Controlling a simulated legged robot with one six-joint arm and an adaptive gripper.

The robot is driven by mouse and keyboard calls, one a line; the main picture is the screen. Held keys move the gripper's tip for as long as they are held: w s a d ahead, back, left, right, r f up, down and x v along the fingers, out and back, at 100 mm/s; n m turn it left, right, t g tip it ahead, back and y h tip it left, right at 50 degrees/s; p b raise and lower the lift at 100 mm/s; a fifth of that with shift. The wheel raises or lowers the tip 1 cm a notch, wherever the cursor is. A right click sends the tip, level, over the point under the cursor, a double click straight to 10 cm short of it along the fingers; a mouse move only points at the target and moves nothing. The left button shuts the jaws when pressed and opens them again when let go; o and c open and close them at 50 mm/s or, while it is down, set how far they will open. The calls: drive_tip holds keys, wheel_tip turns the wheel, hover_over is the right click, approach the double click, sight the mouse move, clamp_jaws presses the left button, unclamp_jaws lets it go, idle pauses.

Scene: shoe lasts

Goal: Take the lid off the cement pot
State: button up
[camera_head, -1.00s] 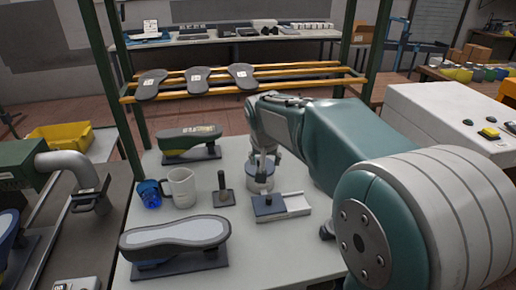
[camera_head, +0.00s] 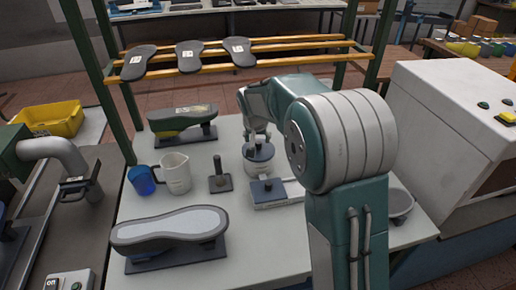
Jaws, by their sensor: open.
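The cement pot (camera_head: 258,168) is a short, light grey round pot on the pale worktable, right of the white jug. Its dark blue-grey lid (camera_head: 262,154) sits on top of it. My gripper (camera_head: 256,140) is open, pointing down at the lid's upper edge in the picture. I cannot tell whether the fingers touch the lid or its knob. My arm reaches in from the right and partly hides the table beside the pot.
A tray with a dark block (camera_head: 268,191) lies just in front of the pot. A small upright tool (camera_head: 219,180), a white jug (camera_head: 175,174) and a blue cup (camera_head: 142,180) stand to the left. Shoe lasts lie in front (camera_head: 170,228) and behind (camera_head: 181,117).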

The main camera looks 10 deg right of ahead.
sight(258, 143)
drive_tip(key=x, duration=0.4)
drive_tip(key=shift+w+d+r, duration=0.1)
drive_tip(key=shift+w+d, duration=0.05)
clamp_jaws()
